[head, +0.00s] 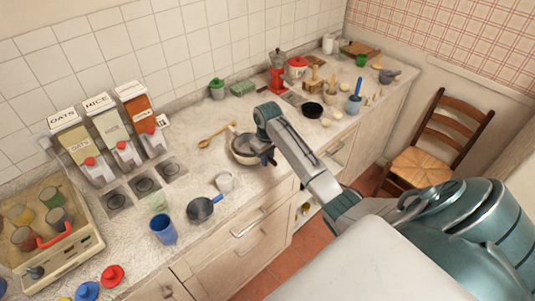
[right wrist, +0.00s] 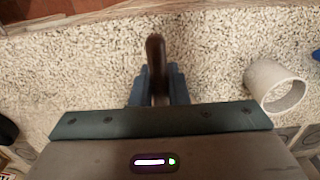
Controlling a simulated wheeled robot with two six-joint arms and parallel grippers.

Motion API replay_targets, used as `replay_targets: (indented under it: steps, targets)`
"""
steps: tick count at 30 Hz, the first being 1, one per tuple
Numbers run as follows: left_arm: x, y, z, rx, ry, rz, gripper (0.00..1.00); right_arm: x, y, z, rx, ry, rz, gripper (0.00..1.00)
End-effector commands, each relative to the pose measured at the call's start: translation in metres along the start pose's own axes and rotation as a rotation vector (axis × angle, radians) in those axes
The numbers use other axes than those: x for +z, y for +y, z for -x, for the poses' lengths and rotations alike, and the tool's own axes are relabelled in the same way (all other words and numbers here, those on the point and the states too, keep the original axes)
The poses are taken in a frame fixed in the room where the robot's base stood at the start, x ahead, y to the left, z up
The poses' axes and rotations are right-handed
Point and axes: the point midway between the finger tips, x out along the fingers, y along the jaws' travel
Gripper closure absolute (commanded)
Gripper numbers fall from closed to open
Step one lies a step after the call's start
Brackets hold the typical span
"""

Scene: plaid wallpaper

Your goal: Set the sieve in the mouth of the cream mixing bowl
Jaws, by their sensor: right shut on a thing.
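The cream mixing bowl (head: 237,157) stands on the counter in the middle of the head view. The grey round sieve (head: 243,143) shows at the bowl's mouth, partly hidden by my right arm; I cannot tell whether its rim rests on the bowl. My right gripper (head: 267,158) is at the bowl's right side. In the right wrist view its fingers (right wrist: 158,90) are shut on a brown handle (right wrist: 155,50), which appears to be the sieve's. The bowl is not visible in that view. My left gripper is not in view.
A white cup (head: 224,182) stands close in front of the bowl and also shows in the right wrist view (right wrist: 275,88). A dark saucepan (head: 200,209) and blue cup (head: 163,229) are nearer. A wooden spoon (head: 215,136) lies behind left. A black bowl (head: 312,110) is right.

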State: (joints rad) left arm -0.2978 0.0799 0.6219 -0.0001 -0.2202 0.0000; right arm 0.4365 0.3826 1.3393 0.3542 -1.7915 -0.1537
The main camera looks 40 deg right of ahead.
Motion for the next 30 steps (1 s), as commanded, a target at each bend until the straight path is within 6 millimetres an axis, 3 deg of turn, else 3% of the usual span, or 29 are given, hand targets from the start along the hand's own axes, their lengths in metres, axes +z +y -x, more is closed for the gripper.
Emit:
replay_targets:
  steps: [12, 13, 16, 17, 26, 30]
  targets:
    - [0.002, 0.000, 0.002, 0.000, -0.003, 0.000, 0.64, 0.000, 0.000, -0.004, 0.000, 0.000, 0.000, 1.00]
    - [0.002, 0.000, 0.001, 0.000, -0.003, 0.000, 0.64, 0.000, 0.000, -0.004, 0.000, 0.000, 0.000, 0.82]
    - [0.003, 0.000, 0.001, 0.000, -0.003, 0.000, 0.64, 0.000, 0.000, -0.004, 0.000, 0.000, 0.000, 0.62]
    - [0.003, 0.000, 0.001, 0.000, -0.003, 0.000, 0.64, 0.000, 0.000, -0.004, 0.000, 0.000, 0.000, 0.60]
    - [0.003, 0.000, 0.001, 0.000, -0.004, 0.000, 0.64, -0.001, 0.001, -0.002, 0.000, 0.000, 0.000, 0.60]
    - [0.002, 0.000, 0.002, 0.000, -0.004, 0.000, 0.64, -0.008, 0.006, 0.014, 0.000, 0.002, -0.001, 0.60]
